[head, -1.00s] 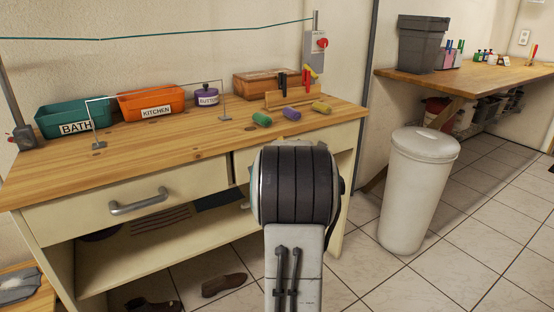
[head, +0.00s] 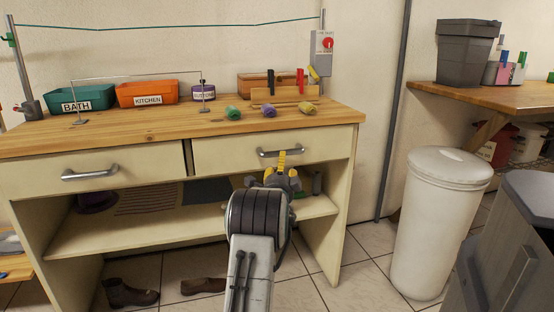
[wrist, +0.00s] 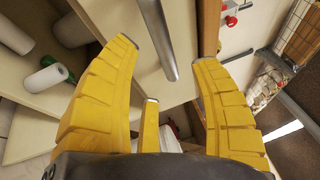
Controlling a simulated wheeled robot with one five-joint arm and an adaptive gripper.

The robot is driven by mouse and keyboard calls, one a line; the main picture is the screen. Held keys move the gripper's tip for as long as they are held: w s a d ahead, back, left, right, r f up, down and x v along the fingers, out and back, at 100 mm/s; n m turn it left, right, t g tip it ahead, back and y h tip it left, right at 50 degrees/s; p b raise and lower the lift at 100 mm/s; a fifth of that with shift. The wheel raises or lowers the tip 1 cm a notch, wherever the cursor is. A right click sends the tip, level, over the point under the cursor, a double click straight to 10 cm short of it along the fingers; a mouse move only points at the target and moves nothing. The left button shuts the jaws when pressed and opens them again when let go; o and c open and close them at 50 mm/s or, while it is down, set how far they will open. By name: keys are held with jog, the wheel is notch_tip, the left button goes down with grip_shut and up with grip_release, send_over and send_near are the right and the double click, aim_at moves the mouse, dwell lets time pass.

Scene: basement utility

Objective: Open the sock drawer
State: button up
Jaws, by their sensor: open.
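The workbench has two cream drawers side by side, and no label shows on either. The left drawer (head: 135,168) has a grey bar handle (head: 90,173). The right drawer (head: 225,153) also has a grey bar handle (head: 282,152). Both look closed. My gripper (head: 284,166), with yellow fingers, is in front of the right drawer, just below its handle in the head view. In the wrist view my gripper (wrist: 166,56) is open and empty. A grey handle bar (wrist: 158,38) lies ahead, between the fingertips; I cannot tell whether they touch it.
The benchtop (head: 160,138) holds a green BATH bin (head: 90,96), an orange KITCHEN bin (head: 150,91) and several coloured rolls. A shelf (head: 140,230) lies below the drawers. A white bin (head: 440,215) stands right, with a grey container (head: 515,240) nearer.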

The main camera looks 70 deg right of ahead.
jog(key=shift+b+x, duration=3.25)
jog(key=shift+x, duration=0.2)
grip_shut()
